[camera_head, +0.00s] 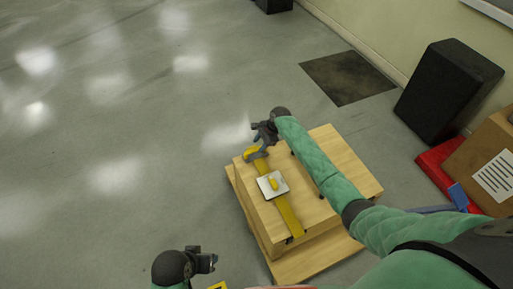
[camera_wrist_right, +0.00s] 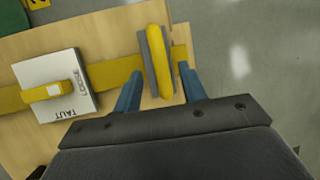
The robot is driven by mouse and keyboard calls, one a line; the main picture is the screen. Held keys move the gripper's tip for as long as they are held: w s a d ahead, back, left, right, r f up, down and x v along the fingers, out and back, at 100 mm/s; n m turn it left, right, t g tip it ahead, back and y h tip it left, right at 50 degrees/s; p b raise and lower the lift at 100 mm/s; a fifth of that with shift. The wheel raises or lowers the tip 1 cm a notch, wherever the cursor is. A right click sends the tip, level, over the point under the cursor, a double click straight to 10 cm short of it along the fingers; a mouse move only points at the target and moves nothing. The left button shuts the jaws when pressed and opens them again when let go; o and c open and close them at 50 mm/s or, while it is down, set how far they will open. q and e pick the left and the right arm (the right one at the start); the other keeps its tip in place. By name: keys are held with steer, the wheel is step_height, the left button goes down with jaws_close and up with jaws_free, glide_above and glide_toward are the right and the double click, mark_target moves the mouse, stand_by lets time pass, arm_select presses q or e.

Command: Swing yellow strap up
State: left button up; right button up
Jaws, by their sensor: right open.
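The yellow strap (camera_head: 288,214) runs along the top of a wooden block (camera_head: 318,185), under a white plate (camera_head: 265,187). The strap (camera_wrist_right: 112,72) and the plate (camera_wrist_right: 45,73), marked TAUT and LOOSE, also show in the right wrist view. A yellow bar with a grey edge (camera_wrist_right: 161,62) stands across the strap's far end; it shows at the block's far edge in the head view (camera_head: 251,154). My right gripper (camera_head: 262,143) is open there, its blue fingers on either side of the bar, apparently not closed on it. My left gripper (camera_head: 210,263) is off the block, low in view; its jaws are unclear.
The block stands on a wider wooden base (camera_head: 320,258). A black speaker-like box (camera_head: 447,90), a red object (camera_head: 442,172) and a cardboard box (camera_head: 486,165) stand at the right by the wall. A dark mat (camera_head: 347,77) lies behind. The floor at left is clear.

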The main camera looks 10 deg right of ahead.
mark_target(256, 149)
steer(key=shift+x, duration=1.8)
jaws_close()
